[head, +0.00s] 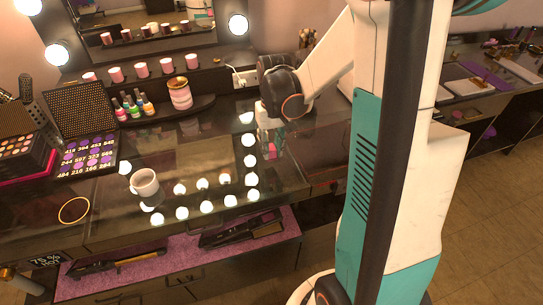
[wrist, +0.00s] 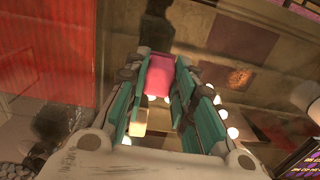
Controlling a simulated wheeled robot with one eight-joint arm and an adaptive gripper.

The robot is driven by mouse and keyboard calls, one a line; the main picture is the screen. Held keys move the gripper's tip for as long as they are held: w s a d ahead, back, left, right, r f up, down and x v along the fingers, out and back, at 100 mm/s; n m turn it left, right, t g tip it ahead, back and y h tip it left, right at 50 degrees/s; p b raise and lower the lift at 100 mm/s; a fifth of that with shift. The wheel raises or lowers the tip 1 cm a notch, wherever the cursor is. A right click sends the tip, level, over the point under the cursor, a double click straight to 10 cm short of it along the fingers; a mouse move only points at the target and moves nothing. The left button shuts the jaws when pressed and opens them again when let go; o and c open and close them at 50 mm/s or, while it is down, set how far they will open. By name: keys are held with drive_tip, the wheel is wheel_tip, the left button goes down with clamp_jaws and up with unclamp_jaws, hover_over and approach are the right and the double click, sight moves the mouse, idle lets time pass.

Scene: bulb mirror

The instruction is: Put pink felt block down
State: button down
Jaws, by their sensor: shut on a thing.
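The pink felt block (wrist: 159,78) sits between the teal fingers of my gripper (wrist: 158,88) in the wrist view. My gripper is shut on it. In the head view my gripper (head: 269,147) points down over the right part of the glass-topped vanity, and a small bit of pink shows between the fingers. Whether the block touches the glass cannot be told. A small cream piece (wrist: 138,120) shows by the left finger in the wrist view; what it is is unclear.
A white mug (head: 145,183) and a gold ring (head: 74,210) are on the glass at the left. Makeup palettes (head: 88,157), nail polish bottles (head: 133,108) and a pink striped jar (head: 180,94) stand behind. An open drawer (head: 180,258) holds styling irons. The middle glass is clear, with bulb reflections.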

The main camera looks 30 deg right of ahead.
sight(272, 149)
drive_tip(key=shift+f+b, duration=0.45)
drive_tip(key=shift+f, duration=1.35)
drive_tip(key=shift+f, duration=0.2)
drive_tip(key=c, duration=1.3)
unclamp_jaws()
drive_tip(key=shift+c, duration=0.2)
drive_tip(key=shift+r, duration=0.1)
drive_tip(key=r+p, duration=0.3)
drive_tip(key=r, duration=0.9)
drive_tip(key=shift+d+r, duration=0.1)
drive_tip(key=shift+d, duration=0.1)
